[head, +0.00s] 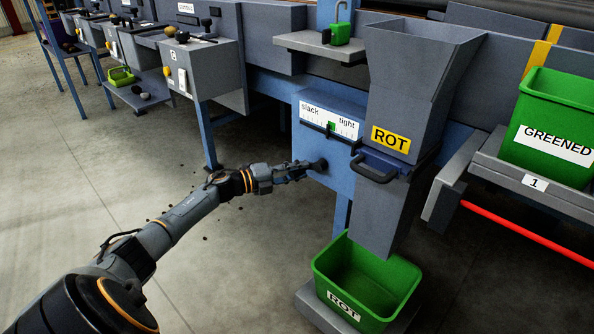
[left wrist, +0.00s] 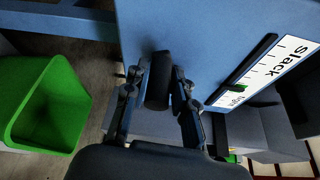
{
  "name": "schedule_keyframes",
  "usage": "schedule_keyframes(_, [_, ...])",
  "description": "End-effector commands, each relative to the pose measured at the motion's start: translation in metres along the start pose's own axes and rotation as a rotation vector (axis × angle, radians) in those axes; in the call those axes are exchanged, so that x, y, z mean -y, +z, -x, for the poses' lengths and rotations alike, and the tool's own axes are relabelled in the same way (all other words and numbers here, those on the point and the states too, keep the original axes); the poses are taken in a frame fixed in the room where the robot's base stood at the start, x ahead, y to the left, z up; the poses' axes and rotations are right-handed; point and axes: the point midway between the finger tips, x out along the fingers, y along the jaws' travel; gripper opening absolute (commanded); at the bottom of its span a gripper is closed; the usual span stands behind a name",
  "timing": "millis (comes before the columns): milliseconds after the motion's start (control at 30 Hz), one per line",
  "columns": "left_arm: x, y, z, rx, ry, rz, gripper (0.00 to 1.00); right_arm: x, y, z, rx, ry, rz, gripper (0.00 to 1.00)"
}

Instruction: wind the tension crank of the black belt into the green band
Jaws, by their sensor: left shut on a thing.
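The tension gauge (head: 345,122) is a white scale marked "slack" at left and "tight" at right, on the blue panel (head: 305,158). A small green band (head: 331,126) sits near its middle, above a dark slot. The gauge also shows tilted in the left wrist view (left wrist: 290,62). The black crank (head: 320,164) sticks out low on the panel. My left gripper (head: 305,169) reaches it from the left. In the left wrist view the gripper's fingers (left wrist: 158,95) are shut on the crank's black grip (left wrist: 158,78). The pointer's exact place is too small to tell. My right gripper is out of view.
The grey ROT chute (head: 405,95) with its black handle (head: 374,172) stands just right of the panel. A green ROT bin (head: 335,270) stands below. A green GREENED bin (head: 555,110) is at right. The floor at left is open, with small dark bits.

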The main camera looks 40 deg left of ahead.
Motion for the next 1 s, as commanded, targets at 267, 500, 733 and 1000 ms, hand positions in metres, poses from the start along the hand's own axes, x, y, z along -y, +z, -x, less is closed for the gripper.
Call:
schedule_keyframes(267, [-0.002,-0.003,-0.002,-0.004,0.001,0.001,0.45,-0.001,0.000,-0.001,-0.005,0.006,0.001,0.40])
schedule_keyframes(500, [-0.001,-0.002,-0.001,-0.002,0.000,0.002,0.45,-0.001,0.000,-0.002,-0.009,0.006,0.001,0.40])
schedule_keyframes(733, [-0.001,-0.001,0.000,-0.001,0.001,0.002,0.45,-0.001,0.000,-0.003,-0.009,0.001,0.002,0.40])
schedule_keyframes(1000, [-0.002,-0.001,0.026,-0.001,0.004,0.001,0.45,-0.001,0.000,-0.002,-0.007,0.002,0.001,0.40])
